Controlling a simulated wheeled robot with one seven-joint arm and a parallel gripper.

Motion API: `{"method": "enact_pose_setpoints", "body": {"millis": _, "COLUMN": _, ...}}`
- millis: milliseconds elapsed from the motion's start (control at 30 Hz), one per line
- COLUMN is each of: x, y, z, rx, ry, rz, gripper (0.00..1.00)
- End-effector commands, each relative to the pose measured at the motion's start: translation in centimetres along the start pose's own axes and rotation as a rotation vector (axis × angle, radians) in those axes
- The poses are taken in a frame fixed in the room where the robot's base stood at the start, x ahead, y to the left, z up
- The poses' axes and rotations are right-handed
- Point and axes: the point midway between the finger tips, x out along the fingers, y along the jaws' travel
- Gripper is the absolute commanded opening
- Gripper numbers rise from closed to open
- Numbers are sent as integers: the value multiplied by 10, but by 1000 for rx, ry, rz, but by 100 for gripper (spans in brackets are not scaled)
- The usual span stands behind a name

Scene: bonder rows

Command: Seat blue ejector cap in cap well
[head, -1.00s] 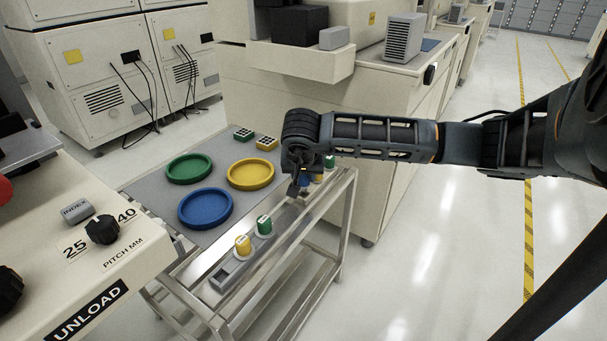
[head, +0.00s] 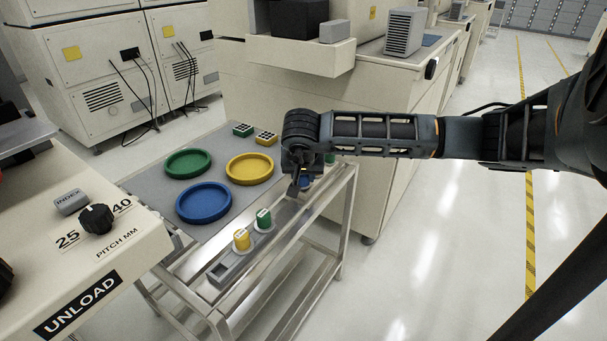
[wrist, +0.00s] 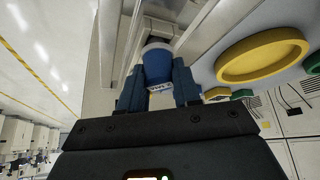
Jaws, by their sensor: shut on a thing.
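My gripper (head: 303,186) is over the right edge of the cart, jaws pointing down. In the wrist view my gripper (wrist: 158,92) is shut on a blue cap (wrist: 157,66), which sits between the two fingers with a pale printed mark on its near end. The blue cap (head: 307,181) is mostly hidden behind the gripper in the head view. A grey holder strip (head: 228,268) runs along the cart's right edge. A yellow cap (head: 241,239) and a green cap (head: 264,219) stand upright on it, with a dark recess at its near end. I cannot tell which well is under the blue cap.
Green (head: 187,163), yellow (head: 250,169) and blue (head: 204,203) round trays lie on the cart's grey mat (head: 160,190). Two small racks stand at its far end. The UNLOAD machine (head: 110,255) is near left; a cream cabinet (head: 370,120) stands behind.

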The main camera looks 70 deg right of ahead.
Motion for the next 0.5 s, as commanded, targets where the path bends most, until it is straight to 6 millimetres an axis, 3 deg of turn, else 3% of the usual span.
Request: {"method": "enact_pose_setpoints", "body": {"millis": 500, "x": 5, "y": 0, "z": 3, "rx": -1, "ry": 0, "rz": 0, "gripper": 2}}
